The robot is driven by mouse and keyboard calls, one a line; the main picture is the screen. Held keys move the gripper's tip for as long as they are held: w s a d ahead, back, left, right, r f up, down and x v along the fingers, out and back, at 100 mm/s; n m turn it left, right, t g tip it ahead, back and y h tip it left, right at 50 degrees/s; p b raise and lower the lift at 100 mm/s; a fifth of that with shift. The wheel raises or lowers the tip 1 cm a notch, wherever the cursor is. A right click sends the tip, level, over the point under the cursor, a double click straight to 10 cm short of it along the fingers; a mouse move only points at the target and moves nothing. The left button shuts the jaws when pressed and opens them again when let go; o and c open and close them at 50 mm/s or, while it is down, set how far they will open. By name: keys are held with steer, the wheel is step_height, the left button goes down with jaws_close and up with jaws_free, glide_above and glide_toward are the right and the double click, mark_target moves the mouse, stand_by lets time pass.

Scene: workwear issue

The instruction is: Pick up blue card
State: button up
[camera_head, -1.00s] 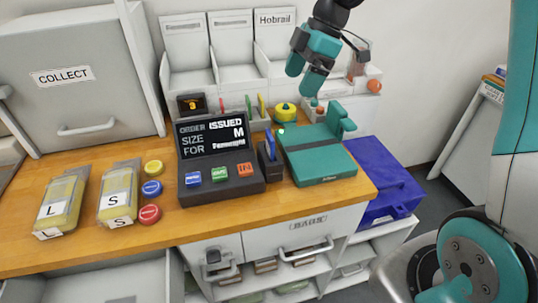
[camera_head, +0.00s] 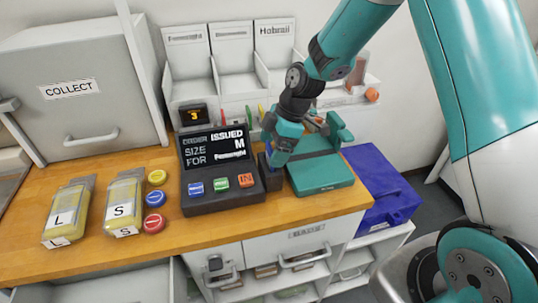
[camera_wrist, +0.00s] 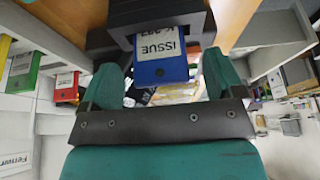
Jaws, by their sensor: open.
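The blue card (camera_wrist: 158,70) has a white label reading ISSUE and sticks out of a black holder (camera_wrist: 155,18) in the wrist view. The holder (camera_head: 271,178) stands beside the right end of the dark order terminal (camera_head: 225,200) in the head view. My gripper (camera_wrist: 162,80) is open, with one teal finger on each side of the card and visible gaps to both. In the head view my gripper (camera_head: 280,150) is just above the holder and hides most of the card.
A teal box (camera_head: 322,175) lies close to the right of the holder. A blue crate (camera_head: 385,200) is beyond it. White bins (camera_head: 230,65) stand behind. Round buttons (camera_head: 155,197) and yellow bags (camera_head: 122,205) lie to the left.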

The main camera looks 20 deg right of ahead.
steer(key=shift+x, duration=1.1)
steer(key=c, duration=1)
